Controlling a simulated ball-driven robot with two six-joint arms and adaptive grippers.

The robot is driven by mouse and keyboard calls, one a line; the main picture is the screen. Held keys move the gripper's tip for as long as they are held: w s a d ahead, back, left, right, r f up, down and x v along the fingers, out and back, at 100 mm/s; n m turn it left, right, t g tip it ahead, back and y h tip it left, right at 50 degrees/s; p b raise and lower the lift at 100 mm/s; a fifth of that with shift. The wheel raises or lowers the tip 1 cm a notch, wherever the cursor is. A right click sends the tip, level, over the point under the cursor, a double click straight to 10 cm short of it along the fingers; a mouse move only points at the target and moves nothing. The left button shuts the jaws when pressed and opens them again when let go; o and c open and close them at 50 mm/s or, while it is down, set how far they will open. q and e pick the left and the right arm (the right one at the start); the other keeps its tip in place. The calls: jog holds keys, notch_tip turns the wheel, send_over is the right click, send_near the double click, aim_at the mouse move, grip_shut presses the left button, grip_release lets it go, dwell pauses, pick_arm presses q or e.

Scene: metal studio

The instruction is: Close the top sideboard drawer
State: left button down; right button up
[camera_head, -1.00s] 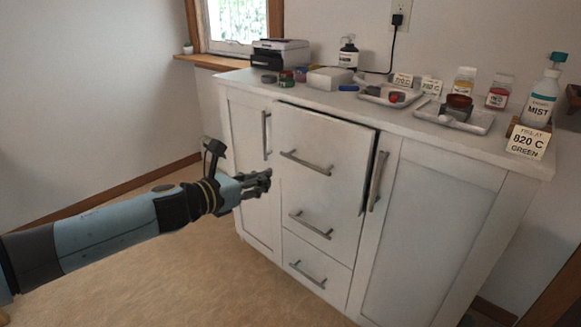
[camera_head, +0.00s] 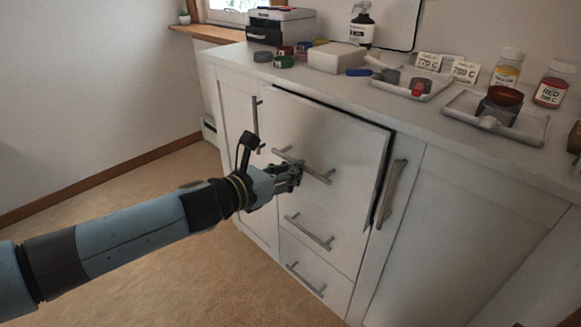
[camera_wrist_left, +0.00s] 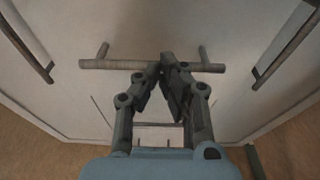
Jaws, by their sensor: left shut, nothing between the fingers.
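The white sideboard (camera_head: 478,215) stands against the wall. Its top drawer (camera_head: 335,140) sticks out a little, with a dark gap along its top and right edges. A grey bar handle (camera_head: 316,173) crosses the drawer front and also shows in the left wrist view (camera_wrist_left: 100,64). My left gripper (camera_head: 297,172) is shut and empty, its fingertips at the middle of this handle. In the left wrist view the fingertips (camera_wrist_left: 167,66) overlap the bar; I cannot tell whether they touch it. My right gripper is not in view.
Two lower drawers with handles (camera_head: 309,231) sit below, and a door with a handle (camera_head: 391,192) stands on each side. The worktop holds a printer (camera_head: 281,26), bottles, jars and trays (camera_head: 465,103). The carpet (camera_head: 190,270) in front is clear.

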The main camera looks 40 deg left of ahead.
aim_at(314, 158)
pick_arm(q)
jog(key=w+p, duration=0.1)
jog(key=w, duration=0.1)
jog(key=w+p, duration=0.1)
jog(key=shift+w+d+r, duration=0.1)
jog(key=shift+w+r, duration=0.1)
jog(key=shift+w, duration=0.4)
jog(key=shift+f, duration=0.1)
